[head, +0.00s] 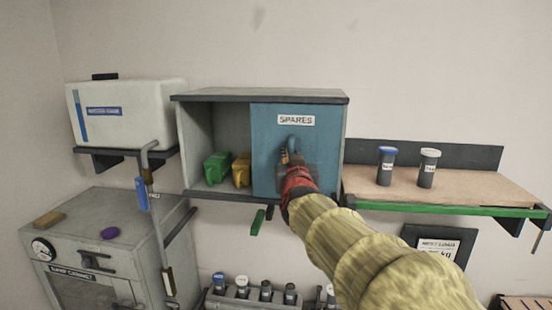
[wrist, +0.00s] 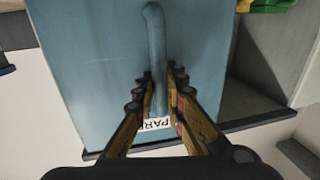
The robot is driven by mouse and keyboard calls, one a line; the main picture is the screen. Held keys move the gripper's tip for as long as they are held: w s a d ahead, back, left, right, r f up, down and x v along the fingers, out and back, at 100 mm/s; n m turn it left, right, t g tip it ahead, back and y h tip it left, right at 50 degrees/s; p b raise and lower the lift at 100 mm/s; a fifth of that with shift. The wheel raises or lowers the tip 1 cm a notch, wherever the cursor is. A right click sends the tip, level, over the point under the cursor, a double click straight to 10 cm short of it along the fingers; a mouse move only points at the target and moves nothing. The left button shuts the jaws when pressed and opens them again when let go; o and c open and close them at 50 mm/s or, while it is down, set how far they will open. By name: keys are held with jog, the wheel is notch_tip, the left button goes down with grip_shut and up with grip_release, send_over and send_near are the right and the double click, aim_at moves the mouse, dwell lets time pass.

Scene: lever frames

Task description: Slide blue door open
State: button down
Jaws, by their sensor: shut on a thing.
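The blue door (head: 265,140) carries a "SPARES" label and covers the right half of a grey wall cabinet (head: 262,96). The cabinet's left half stands open. My gripper (head: 291,160) is at the middle of the door, below the label. In the wrist view my gripper (wrist: 160,84) has its two fingers on either side of the upright blue handle (wrist: 155,35), shut on it. That view shows the door (wrist: 95,70) with the label partly hidden behind the fingers. My arm hides the door's lower right part in the head view.
A green part (head: 216,168) and a yellow part (head: 241,171) sit in the open left bay. A shelf (head: 460,188) with two jars is at the right. A white tank (head: 125,112) and a valve lever (head: 142,193) are at the left.

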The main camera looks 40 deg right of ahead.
jog(key=c, duration=1.9)
grip_release()
jog(key=shift+o, duration=0.3)
jog(key=shift+a, duration=0.1)
jog(key=v, duration=1.2)
